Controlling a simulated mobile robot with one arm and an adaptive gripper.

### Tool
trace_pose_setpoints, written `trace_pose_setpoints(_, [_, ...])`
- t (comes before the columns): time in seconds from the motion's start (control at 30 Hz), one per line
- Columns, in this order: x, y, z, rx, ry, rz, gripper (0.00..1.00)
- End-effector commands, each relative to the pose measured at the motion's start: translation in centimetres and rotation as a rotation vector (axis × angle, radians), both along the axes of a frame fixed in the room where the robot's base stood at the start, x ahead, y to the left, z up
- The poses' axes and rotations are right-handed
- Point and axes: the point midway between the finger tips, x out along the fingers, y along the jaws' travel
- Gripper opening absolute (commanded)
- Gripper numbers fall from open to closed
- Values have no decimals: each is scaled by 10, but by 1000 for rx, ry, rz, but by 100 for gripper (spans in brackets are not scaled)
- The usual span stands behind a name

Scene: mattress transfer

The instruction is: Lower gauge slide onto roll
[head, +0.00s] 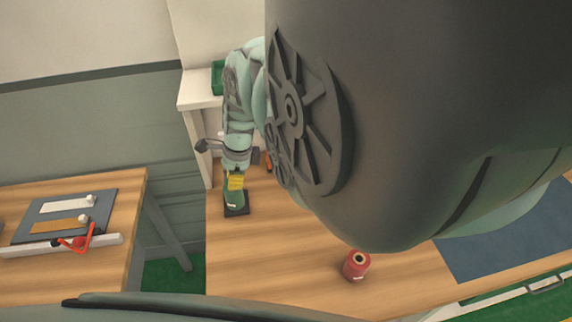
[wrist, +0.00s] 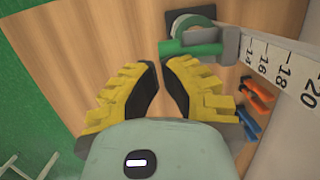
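The gauge's white ruler (wrist: 290,72) with black numbers runs along the right of the wrist view. Its slide (wrist: 192,49) has a green bar and a grey block on the ruler. A green roll (wrist: 190,24) stands on a dark square base just beyond the bar; I cannot tell whether they touch. In the head view a green piece (head: 234,199) shows on the dark base, under my fingers. My gripper (wrist: 163,66) has yellow padded fingers, apart with nothing between them, just short of the green bar. It also shows in the head view (head: 236,182).
An orange clamp (wrist: 259,90) and a blue clamp (wrist: 246,122) lie right of my fingers. A red roll (head: 356,266) stands on the wooden table (head: 285,232). A side table (head: 118,190) at left holds a grey board. Bare wood lies between the rolls.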

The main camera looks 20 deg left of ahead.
Motion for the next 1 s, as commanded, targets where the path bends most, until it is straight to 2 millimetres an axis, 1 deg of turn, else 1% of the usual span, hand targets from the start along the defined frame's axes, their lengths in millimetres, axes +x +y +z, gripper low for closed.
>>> trace_pose_setpoints(0.3, [0, -1, -36, -2, 2, 1, 0])
trace_pose_setpoints(0.4, [0, -1, -42, -2, 2, 1, 0])
trace_pose_setpoints(0.83, [1, -1, -38, -1, 0, -1, 0])
trace_pose_setpoints(0.93, [8, -4, -31, 0, -2, -2, 0])
trace_pose_setpoints(1.0, [16, -7, -22, 1, -3, -5, 0])
